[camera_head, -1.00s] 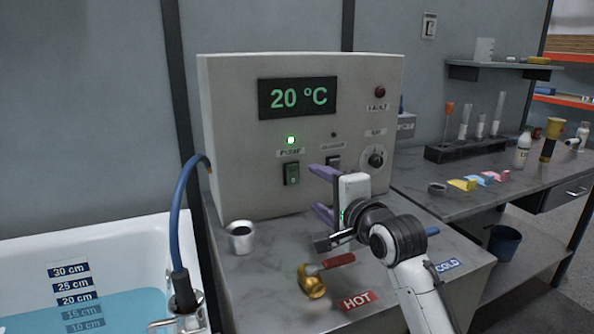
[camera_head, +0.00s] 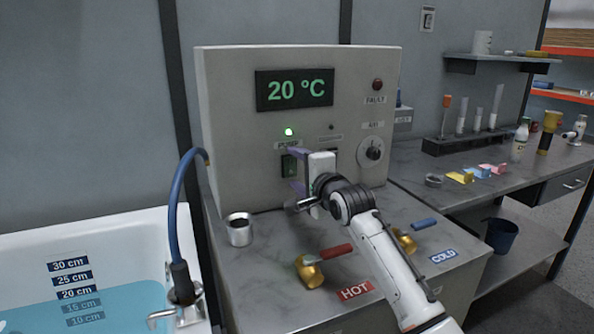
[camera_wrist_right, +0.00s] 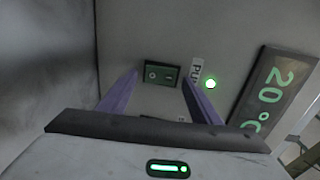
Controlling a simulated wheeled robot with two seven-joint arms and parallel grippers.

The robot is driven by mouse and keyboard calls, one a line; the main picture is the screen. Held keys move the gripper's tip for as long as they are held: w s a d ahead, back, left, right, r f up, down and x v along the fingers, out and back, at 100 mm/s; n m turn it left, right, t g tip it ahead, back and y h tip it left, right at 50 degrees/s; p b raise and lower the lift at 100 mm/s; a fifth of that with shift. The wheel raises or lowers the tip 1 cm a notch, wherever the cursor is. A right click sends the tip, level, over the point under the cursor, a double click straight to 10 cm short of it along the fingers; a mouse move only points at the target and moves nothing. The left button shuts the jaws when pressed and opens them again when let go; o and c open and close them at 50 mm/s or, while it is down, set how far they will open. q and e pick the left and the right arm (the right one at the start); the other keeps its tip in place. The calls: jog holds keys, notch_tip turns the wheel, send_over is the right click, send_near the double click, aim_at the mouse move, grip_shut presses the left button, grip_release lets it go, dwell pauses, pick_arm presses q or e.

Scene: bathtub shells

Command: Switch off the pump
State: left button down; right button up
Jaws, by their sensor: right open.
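The pump switch (camera_head: 288,165) is a dark green rocker on the front of the grey control box (camera_head: 225,130), under the "PUMP" label and a lit green lamp (camera_head: 289,132). My right gripper (camera_head: 296,170) is in front of the box at the switch's right side, and its purple fingers partly cover the switch. In the right wrist view the green switch (camera_wrist_right: 161,74) shows beyond and between the two open fingers (camera_wrist_right: 160,85). The gripper is open and empty; whether a fingertip touches the panel cannot be told. My left gripper is not in view.
A metal cup (camera_head: 240,230) stands on the ledge below the box. Brass valves with a red handle (camera_head: 336,251) and a blue handle (camera_head: 424,224) sit nearer the front. A bathtub (camera_head: 85,240) with a blue hose (camera_head: 174,205) is at the left.

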jog(key=shift+c, duration=0.5)
jog(key=c, duration=0.9)
jog(key=shift+a+f+t+b, duration=0.1)
jog(key=shift+f+t+b, duration=0.25)
jog(key=shift+b, duration=0.3)
jog(key=shift+c, duration=0.4)
jog(key=shift+o, duration=0.2)
jog(key=shift+t+b, duration=0.25)
jog(key=shift+b, duration=0.1)
jog(key=shift+y, duration=0.3)
jog(key=shift+r, duration=0.15)
jog(key=o, duration=1)
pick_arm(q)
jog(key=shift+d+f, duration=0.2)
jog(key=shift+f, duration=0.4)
pick_arm(e)
jog(key=shift+o, duration=0.2)
jog(key=shift+s, duration=0.1)
